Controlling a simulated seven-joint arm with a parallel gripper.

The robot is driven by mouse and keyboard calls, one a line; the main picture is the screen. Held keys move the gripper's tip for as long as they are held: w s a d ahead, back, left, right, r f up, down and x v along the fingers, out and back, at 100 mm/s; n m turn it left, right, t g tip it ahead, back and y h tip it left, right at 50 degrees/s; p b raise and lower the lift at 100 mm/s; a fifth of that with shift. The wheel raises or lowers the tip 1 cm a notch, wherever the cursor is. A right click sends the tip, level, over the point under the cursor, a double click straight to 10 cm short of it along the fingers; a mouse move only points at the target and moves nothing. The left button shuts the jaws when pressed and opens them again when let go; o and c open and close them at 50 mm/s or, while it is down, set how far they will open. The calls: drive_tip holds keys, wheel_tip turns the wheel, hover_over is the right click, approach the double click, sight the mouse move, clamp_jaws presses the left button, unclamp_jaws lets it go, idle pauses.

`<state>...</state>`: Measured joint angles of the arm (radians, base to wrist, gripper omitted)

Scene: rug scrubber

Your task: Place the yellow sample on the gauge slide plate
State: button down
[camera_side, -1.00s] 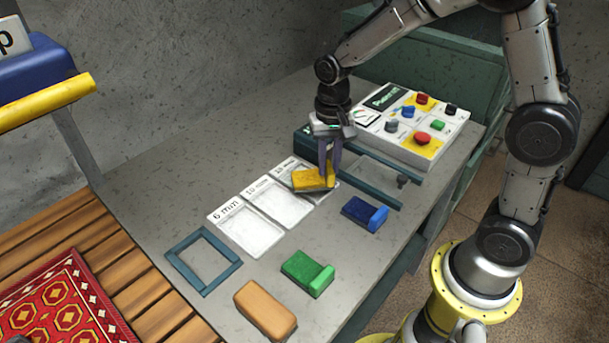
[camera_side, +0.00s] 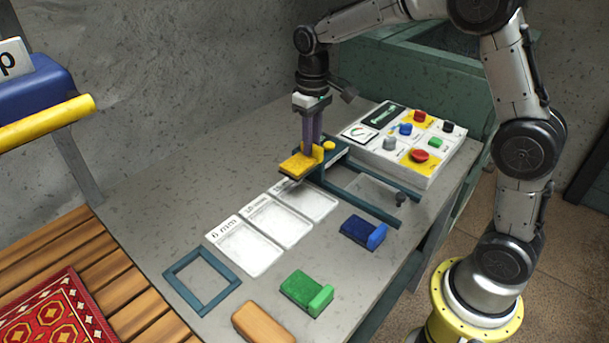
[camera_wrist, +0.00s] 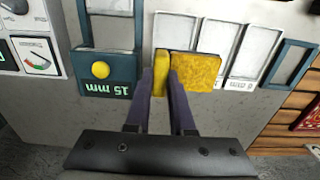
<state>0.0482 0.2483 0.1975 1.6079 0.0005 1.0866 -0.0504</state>
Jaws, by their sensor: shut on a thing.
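The yellow sample (camera_side: 298,165) is a small block with an upright grip at one end. My gripper (camera_side: 317,148) points down and is shut on that grip. In the wrist view the grip sits between the fingertips (camera_wrist: 161,72), and the sample's textured body (camera_wrist: 197,71) extends to the right. The sample appears to hang above the bench near the far end of the cards. The teal gauge (camera_side: 350,172) is right beside it, with two rails and a yellow knob. In the wrist view the gauge head reads 15 mm (camera_wrist: 107,88). I cannot clearly make out its slide plate.
White thickness cards (camera_side: 243,246) lie in a row. A blue sample (camera_side: 358,230), a green sample (camera_side: 303,288), an orange block (camera_side: 262,323) and a teal square frame (camera_side: 202,277) lie on the bench. A control panel (camera_side: 403,144) stands behind the gauge.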

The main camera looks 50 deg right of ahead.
drive_tip(key=shift+w+d+r, duration=0.1)
drive_tip(key=shift+d+r, duration=0.2)
drive_tip(key=shift+r, duration=0.5)
drive_tip(key=shift+w+d+r, duration=0.1)
drive_tip(key=shift+w, duration=0.2)
drive_tip(key=w+f, duration=0.3)
drive_tip(key=w, duration=0.1)
drive_tip(key=w+f, duration=0.3)
drive_tip(key=w, duration=0.1)
drive_tip(key=w+f, duration=0.2)
drive_tip(key=w, duration=0.2)
drive_tip(key=shift+w+d+f, duration=0.3)
drive_tip(key=shift+d+f, duration=0.05)
drive_tip(key=shift+f, duration=0.05)
drive_tip(key=shift+w+f, duration=0.25)
drive_tip(key=shift+f, duration=1.65)
drive_tip(key=shift+f, duration=0.15)
drive_tip(key=c, duration=0.8)
unclamp_jaws()
